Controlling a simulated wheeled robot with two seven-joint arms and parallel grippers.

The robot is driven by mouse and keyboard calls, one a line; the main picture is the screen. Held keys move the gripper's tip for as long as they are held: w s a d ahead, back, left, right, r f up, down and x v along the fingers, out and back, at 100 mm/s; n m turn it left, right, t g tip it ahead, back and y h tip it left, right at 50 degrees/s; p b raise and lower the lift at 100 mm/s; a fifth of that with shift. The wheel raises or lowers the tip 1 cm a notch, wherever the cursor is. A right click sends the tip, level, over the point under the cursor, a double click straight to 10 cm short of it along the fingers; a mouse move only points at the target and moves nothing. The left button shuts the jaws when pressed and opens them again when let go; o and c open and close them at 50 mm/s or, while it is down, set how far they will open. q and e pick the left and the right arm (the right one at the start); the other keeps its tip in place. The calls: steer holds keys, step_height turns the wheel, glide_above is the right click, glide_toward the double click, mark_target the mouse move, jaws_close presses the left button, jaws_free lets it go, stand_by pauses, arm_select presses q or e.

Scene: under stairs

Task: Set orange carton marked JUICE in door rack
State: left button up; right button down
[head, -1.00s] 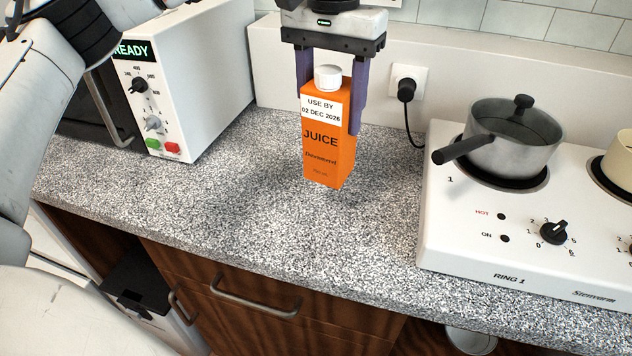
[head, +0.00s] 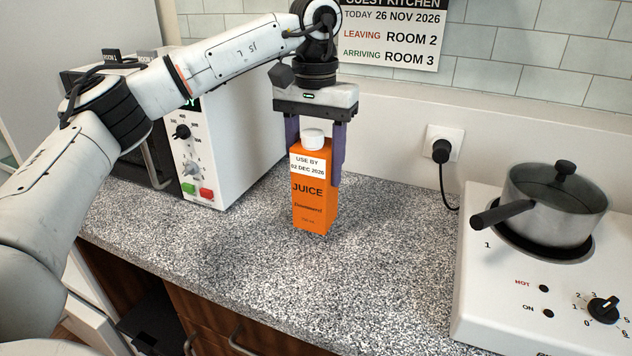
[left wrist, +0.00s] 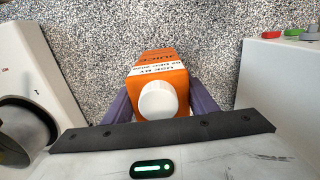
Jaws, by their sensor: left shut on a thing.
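The orange carton marked JUICE (head: 313,205) is upright over the counter, with a white cap and a label reading "USE BY 02 DEC 2026". My left gripper (head: 316,168) points down and is shut on its upper part, a purple finger on each side. The left wrist view shows the carton (left wrist: 158,72) from above between the fingers. I cannot tell whether its base touches the counter. No door rack can be made out for sure; a black tray-like thing (head: 152,328) is low at left, partly hidden. My right gripper is not in view.
A white oven (head: 235,135) marked READY in the earlier view stands left of the carton. A hob (head: 500,310) with a lidded pot (head: 555,205) is at right. A wall socket (head: 443,145) is behind. The speckled counter (head: 370,265) is clear between them.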

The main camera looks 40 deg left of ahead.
mark_target(315, 201)
arm_select(q)
steer(key=shift+f, duration=1.6)
steer(key=o, duration=1.7)
steer(key=shift+f, duration=0.1)
steer(key=shift+c, duration=0.2)
